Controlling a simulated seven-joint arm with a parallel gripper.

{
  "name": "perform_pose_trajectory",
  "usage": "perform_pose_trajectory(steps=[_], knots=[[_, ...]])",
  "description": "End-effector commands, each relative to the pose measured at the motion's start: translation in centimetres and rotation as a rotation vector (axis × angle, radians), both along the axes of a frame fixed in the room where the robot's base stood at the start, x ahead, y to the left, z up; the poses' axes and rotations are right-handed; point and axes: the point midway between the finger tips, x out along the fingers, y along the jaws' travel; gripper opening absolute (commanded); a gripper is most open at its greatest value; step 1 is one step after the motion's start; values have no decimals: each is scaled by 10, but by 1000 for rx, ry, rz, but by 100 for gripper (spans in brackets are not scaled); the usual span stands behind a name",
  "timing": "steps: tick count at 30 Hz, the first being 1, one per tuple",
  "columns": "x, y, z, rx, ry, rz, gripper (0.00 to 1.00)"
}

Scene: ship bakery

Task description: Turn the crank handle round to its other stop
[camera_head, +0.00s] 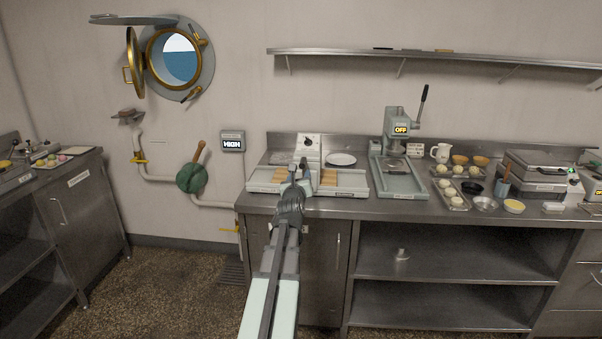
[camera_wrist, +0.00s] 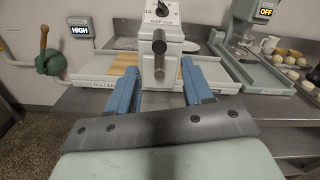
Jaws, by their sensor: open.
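The crank handle (camera_wrist: 159,47) is on the front of the white dough roller (camera_wrist: 172,60). It has a dark rounded grip and a metal arm, which looks roughly upright above a dark hub. My gripper (camera_wrist: 160,70) is open in front of the roller, with one blue finger on each side of the crank in the picture. I cannot tell whether either finger touches it. In the head view, my gripper (camera_head: 297,176) reaches up to the roller (camera_head: 308,149) and hides most of the crank.
Roller trays with dough-coloured pieces (camera_head: 328,177) flank the machine. A white plate (camera_head: 341,159) lies behind the right tray. A press marked OFF (camera_head: 396,122) stands to the right. A green wall unit with a wooden handle (camera_head: 191,178) and a HIGH display (camera_head: 232,143) are to the left.

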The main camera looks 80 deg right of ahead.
Motion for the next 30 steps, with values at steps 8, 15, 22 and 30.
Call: perform_pose_trajectory(steps=[8, 15, 22, 30], knots=[[0, 14, 0, 1, 0, 0, 51], [2, 14, 0, 1, 0, 3, 42], [39, 16, 16, -19, -1, 49, 20], [92, 0, 68, -78, -6, 112, 0]])
